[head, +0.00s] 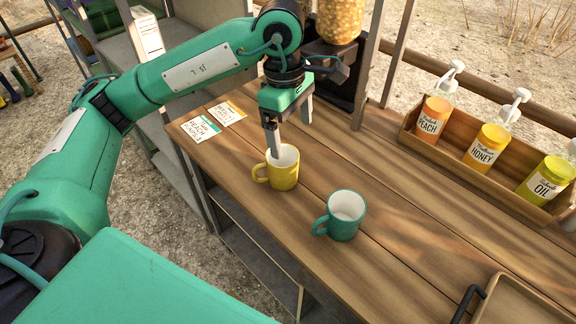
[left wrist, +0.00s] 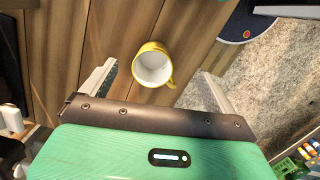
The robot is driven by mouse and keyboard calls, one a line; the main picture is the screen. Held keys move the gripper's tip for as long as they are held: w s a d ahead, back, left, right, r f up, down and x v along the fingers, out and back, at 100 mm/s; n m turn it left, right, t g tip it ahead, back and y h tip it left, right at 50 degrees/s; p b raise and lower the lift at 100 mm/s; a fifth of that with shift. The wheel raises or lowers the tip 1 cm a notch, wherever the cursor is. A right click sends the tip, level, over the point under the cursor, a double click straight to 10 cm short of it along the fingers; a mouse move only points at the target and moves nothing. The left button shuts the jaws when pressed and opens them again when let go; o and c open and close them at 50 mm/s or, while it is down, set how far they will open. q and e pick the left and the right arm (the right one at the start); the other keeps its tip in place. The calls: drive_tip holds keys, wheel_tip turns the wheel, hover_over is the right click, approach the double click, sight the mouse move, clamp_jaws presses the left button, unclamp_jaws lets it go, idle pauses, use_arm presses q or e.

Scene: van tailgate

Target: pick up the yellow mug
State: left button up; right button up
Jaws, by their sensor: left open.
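The yellow mug (head: 284,174) stands upright on the wooden table in the head view, near its left edge, with its handle pointing left. In the left wrist view the yellow mug (left wrist: 153,66) shows from above, white inside and empty, ahead of the fingers and between their lines. My left gripper (head: 290,138) is open above the mug, fingers pointing down. One finger overlaps the mug's rim in the head view; I cannot tell whether it touches. Both spread fingers of the left gripper (left wrist: 160,85) show in the left wrist view with nothing held. My right gripper is not in view.
A teal mug (head: 341,215) stands right of and nearer than the yellow one. A wooden box (head: 452,154) with pump bottles is at the right. A tray (head: 520,304) lies at the lower right. Two cards (head: 201,128) lie at the table's left end. A jar (head: 340,18) stands behind.

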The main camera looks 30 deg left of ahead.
use_arm(q)
drive_tip(key=a, duration=0.2)
drive_tip(key=y, duration=0.1)
approach(283, 165)
drive_tip(key=s+d, duration=0.1)
drive_tip(key=s+f, duration=0.1)
drive_tip(key=shift+s+d+f, duration=0.2)
drive_tip(key=shift+s+d, duration=0.15)
drive_tip(key=shift+d, duration=0.05)
wheel_tip(283, 165, down, 5)
drive_tip(key=shift+a+f+p, duration=0.1)
drive_tip(key=shift+a+p, duration=0.05)
drive_tip(key=shift+p, duration=0.45)
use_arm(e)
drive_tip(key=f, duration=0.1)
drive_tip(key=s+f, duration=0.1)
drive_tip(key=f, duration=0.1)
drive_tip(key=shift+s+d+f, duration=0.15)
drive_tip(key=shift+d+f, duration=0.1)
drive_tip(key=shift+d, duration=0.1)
use_arm(q)
drive_tip(key=c, duration=1.1)
